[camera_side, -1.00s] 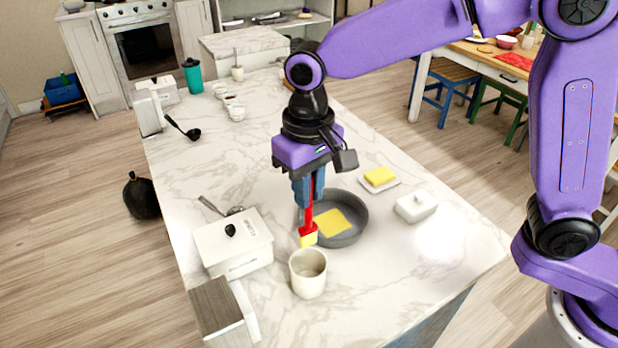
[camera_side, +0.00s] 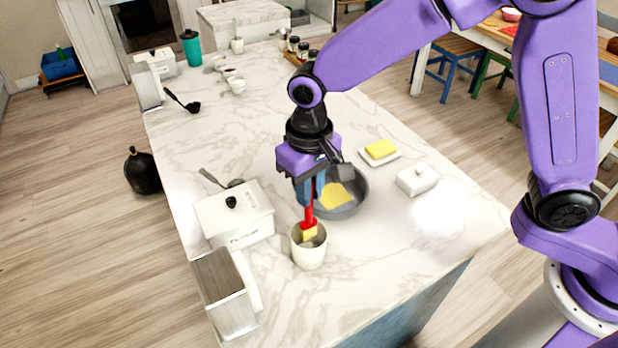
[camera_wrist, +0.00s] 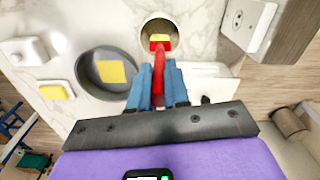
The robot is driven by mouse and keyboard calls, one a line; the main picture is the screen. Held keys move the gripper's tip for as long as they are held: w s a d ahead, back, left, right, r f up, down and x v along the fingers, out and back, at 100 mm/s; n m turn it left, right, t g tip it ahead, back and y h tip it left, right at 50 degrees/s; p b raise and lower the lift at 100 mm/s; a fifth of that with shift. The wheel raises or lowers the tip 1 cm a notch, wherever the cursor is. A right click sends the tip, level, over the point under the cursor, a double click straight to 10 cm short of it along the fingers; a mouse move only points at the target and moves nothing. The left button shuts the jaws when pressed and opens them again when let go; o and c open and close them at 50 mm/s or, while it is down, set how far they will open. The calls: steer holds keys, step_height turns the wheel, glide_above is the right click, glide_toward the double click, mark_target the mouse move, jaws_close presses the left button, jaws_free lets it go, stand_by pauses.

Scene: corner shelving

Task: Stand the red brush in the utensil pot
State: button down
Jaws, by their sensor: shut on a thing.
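The red brush (camera_side: 308,216) hangs upright from my gripper (camera_side: 311,196), its yellow-tipped head pointing down. My gripper is shut on its handle; the blue fingers hide the upper part. The utensil pot (camera_side: 309,258), a cream cylinder, stands upright on the counter right below. In the side view the brush head lies across the pot's mouth. In the wrist view the red brush (camera_wrist: 159,62) reaches from between the fingers of my gripper (camera_wrist: 158,78) to the mouth of the pot (camera_wrist: 177,27). I cannot tell how far the head is below the rim.
A grey pan (camera_side: 356,206) with a yellow slab (camera_side: 337,195) sits just behind the pot. A white lidded box (camera_side: 236,218) and a wood-topped block (camera_side: 222,283) stand to the left. A butter plate (camera_side: 379,152) and white dish (camera_side: 417,180) are at right. The front-right counter is clear.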

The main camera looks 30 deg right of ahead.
steer(key=shift+f, duration=1.9)
steer(key=c, duration=1)
jaws_free()
step_height(320, 180, up, 18)
steer(key=shift+s+f, duration=0.1)
steer(key=shift+f, duration=0.15)
steer(key=s+d+f+n, duration=0.2)
steer(key=s+d+n, duration=0.1)
steer(key=s+d, duration=0.4)
steer(key=s+d+f+n, duration=0.3)
steer(key=s+d, duration=0.4)
steer(key=d, duration=0.3)
steer(key=s+d+f+n, duration=0.3)
steer(key=s+d+n, duration=0.1)
steer(key=s+d, duration=0.3)
steer(key=shift+s+d+f, duration=0.1)
steer(key=shift+s+d, duration=0.1)
steer(key=shift+d, duration=0.25)
steer(key=shift+s+d+f, duration=0.1)
steer(key=shift+s+d, duration=0.05)
steer(key=shift+d, duration=0.3)
